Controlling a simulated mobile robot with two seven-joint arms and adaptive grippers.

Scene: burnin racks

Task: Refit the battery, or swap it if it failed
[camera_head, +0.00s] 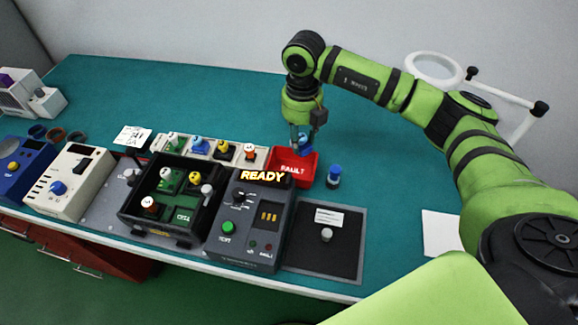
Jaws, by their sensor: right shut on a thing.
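My right gripper (305,128) points down over the red bin (293,170) marked FAULT. It is shut on a small blue thing (301,142), perhaps a blue-topped battery; the fingers hide part of it. A blue-capped cylinder (334,176) stands on the table just right of the bin. A grey tester (242,226) shows READY, with a green button and a lit amber display. A black open tray (127,213) holds a green board and several small cells with coloured or numbered tops. My left gripper is out of view.
A pale rack (262,155) with several coloured cells stands behind the tray. A dark mat (345,253) at right bears a small grey cylinder (326,235) and a label. Instruments (66,184) fill the left side. The green table (190,97) is clear at the back.

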